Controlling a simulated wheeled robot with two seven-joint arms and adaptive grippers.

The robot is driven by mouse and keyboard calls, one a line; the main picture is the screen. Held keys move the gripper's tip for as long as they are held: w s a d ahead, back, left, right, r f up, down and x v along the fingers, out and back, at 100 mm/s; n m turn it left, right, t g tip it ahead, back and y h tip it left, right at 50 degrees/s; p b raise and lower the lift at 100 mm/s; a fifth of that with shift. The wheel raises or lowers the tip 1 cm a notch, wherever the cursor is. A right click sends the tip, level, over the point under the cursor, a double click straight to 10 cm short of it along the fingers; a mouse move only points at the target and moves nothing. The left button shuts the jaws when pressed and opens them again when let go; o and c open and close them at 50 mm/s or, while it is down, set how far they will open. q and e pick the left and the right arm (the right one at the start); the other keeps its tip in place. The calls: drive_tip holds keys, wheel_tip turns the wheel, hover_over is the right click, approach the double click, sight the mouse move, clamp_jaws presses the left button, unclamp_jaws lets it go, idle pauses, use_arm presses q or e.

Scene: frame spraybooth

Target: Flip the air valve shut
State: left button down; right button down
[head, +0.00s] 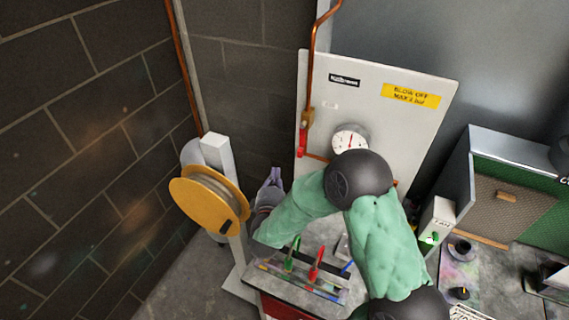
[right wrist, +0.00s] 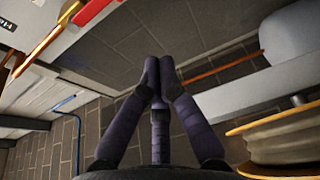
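The air valve is a brass body on a copper pipe, with a red lever (head: 302,142) hanging down in line with the pipe on the white panel (head: 420,120). The red lever also shows at the top left of the right wrist view (right wrist: 93,10). My right gripper (head: 274,175) is below and left of the lever, apart from it, beside the panel's lower left edge. In the right wrist view its purple fingers (right wrist: 158,66) come together at the tips with nothing between them. My left gripper is not in view.
A round gauge (head: 349,141) sits right of the valve, partly hidden by my right arm. A yellow hose reel (head: 207,203) stands left of the gripper. A tray with green and red-handled tools (head: 300,282) lies below. A brick wall is at left.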

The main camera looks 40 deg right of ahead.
sight(302, 140)
drive_tip(key=w+d, duration=0.3)
drive_tip(key=d, duration=0.5)
drive_tip(key=shift+w+d, duration=0.2)
idle(0.3)
